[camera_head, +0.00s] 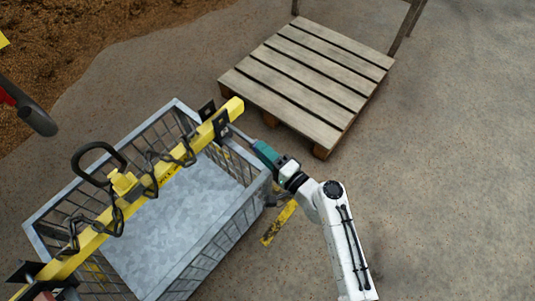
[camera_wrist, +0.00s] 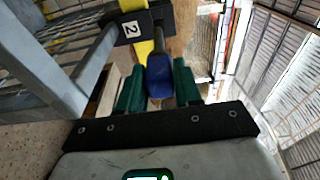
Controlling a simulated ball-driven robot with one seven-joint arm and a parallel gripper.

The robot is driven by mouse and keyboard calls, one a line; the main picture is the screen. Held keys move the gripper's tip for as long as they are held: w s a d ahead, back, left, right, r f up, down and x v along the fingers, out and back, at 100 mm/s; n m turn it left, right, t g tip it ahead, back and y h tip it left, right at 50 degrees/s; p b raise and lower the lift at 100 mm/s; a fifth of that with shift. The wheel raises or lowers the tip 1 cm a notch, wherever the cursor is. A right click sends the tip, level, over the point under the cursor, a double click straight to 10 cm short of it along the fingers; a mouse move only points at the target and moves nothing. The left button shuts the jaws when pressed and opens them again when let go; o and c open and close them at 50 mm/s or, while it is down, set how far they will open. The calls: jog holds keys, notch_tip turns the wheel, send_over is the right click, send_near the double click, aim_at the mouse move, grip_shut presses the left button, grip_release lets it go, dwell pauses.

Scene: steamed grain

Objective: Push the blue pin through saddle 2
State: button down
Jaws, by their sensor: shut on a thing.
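My gripper (camera_head: 264,151) is at the right end of the yellow beam, just outside the crate's corner. In the wrist view its green fingers (camera_wrist: 158,88) are shut on the blue pin (camera_wrist: 159,76), holding its blue end between them. Saddle 2, a black bracket marked "2" (camera_wrist: 131,28), is just beyond the fingers, up and left of the pin. In the head view saddle 2 (camera_head: 221,118) sits around the yellow beam (camera_head: 165,180) near its end. The pin's far end is hidden, so I cannot tell whether it is in the saddle.
The grey mesh crate (camera_head: 222,236) lies under the beam, with chains and a black hook ring (camera_head: 92,165) above it. A wooden pallet (camera_head: 300,85) stands close behind my gripper. Brown grain (camera_head: 70,50) is heaped at the upper left. Open floor lies to the right.

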aim_at(233, 130)
jog(key=shift+s+a+b+x, duration=0.15)
jog(key=shift+b+x, duration=0.25)
jog(key=shift+x, duration=1.2)
jog(key=shift+s+a+b+x, duration=0.15)
jog(key=shift+b+x, duration=0.2)
jog(key=shift+x, duration=1.25)
jog(key=shift+b+x, duration=1.35)
jog(key=shift+x, duration=1.2)
jog(key=shift+a, duration=0.45)
jog(key=c, duration=0.7)
grip_release()
jog(key=shift+s+d+f, duration=0.1)
jog(key=p+v, duration=0.2)
jog(key=v, duration=0.8)
jog(key=shift+s+d+p, duration=0.15)
jog(key=shift+s+p, duration=0.05)
jog(key=shift+p, duration=0.1)
